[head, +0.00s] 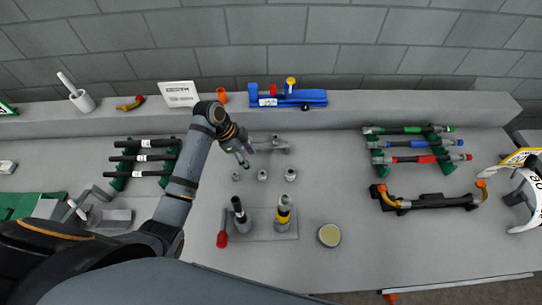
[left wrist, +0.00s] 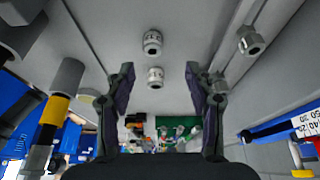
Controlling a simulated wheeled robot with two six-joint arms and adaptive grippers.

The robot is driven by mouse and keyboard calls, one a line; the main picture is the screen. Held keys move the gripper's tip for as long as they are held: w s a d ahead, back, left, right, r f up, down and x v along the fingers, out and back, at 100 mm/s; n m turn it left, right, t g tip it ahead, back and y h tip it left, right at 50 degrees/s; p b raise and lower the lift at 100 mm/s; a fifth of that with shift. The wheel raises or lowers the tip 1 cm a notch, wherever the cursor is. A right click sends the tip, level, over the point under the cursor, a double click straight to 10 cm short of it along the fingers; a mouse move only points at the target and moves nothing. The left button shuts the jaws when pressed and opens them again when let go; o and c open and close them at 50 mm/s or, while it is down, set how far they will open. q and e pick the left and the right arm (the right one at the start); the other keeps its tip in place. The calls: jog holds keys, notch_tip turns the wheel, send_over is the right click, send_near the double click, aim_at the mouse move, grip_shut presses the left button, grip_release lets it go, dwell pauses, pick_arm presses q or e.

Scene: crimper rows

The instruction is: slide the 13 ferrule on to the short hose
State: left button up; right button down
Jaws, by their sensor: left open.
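Three small grey ferrules stand in a row on the table: a left one (head: 236,176), a middle one (head: 262,174) and a right one (head: 291,174). Their numbers are too small to read. My left gripper (head: 243,152) is open and empty, above and behind the left end of the row. In the left wrist view two ferrules (left wrist: 155,77) show between the open fingers (left wrist: 160,70), touching neither. Two upright hoses stand in a grey base (head: 262,236): one with a white band (head: 238,210), one with a yellow band (head: 283,216). I cannot tell which is short. My right gripper is not in view.
Black hoses (head: 145,157) lie on green racks at left, and colour-banded hoses (head: 415,158) on racks at right. A round tin (head: 329,235) is right of the base. A blue tool (head: 290,101) lies on the back ledge. The table's front right is clear.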

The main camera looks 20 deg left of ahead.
aim_at(262, 173)
pick_arm(q)
jog(key=f, duration=0.1)
jog(key=d+f, duration=0.1)
jog(key=s+d+f, duration=0.1)
jog(key=shift+f+p, duration=0.35)
jog(key=shift+f, duration=0.05)
jog(key=shift+w+d+f+p, duration=0.15)
jog(key=shift+d+f+p, duration=0.2)
jog(key=shift+f, duration=0.25)
jog(key=x, duration=0.4)
jog(key=shift+w+d+p, duration=0.15)
jog(key=shift+d+p, duration=0.1)
jog(key=shift+p, duration=0.1)
jog(key=shift+f, duration=0.1)
jog(key=shift+a, duration=0.1)
grip_shut()
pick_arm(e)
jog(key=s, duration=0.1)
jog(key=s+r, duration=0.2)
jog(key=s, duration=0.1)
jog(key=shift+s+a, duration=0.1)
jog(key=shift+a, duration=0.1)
